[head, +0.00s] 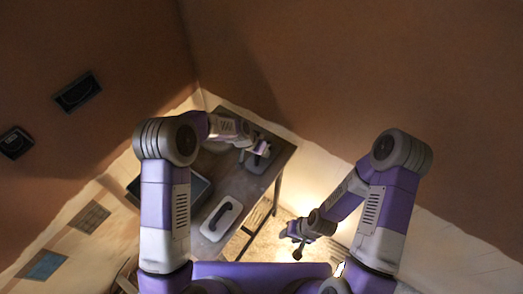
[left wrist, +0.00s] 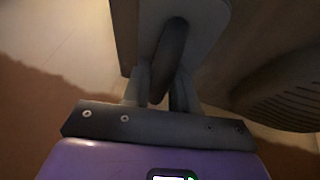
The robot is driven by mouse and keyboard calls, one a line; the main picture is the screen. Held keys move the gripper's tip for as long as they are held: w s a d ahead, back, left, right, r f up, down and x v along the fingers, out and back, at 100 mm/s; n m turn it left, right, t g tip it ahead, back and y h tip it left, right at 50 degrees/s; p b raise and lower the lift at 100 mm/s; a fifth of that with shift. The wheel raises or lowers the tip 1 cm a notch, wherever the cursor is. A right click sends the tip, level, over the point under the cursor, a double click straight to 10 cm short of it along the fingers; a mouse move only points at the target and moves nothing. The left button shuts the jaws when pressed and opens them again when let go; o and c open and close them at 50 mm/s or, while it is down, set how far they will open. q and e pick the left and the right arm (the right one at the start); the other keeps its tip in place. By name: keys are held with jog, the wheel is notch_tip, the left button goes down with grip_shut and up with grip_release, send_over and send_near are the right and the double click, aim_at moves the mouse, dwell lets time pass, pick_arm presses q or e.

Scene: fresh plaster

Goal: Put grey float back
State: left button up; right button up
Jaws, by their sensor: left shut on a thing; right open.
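The grey float (head: 258,163) is at the far right part of the dark table, partly hidden by my left arm. My left gripper (head: 255,148) is at its handle. In the left wrist view the fingers (left wrist: 160,92) are shut on the float's dark handle (left wrist: 168,58), with the grey plate (left wrist: 124,35) behind it. Whether the plate touches the table I cannot tell. My right gripper (head: 294,237) is open and empty, low and to the right of the table.
A second, paler float (head: 211,227) with a black handle lies at the table's near end. A dark tray (head: 200,196) is left of it, partly behind my left arm. The table (head: 236,186) has bare surface between the two floats. Walls (head: 290,60) stand close behind.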

pick_arm(q)
jog(key=shift+f+b, duration=0.35)
jog(key=shift+b, duration=0.1)
dwell(0.3)
jog(key=o, duration=1)
jog(key=shift+p+v, duration=1.95)
jog(key=shift+v, duration=2.1)
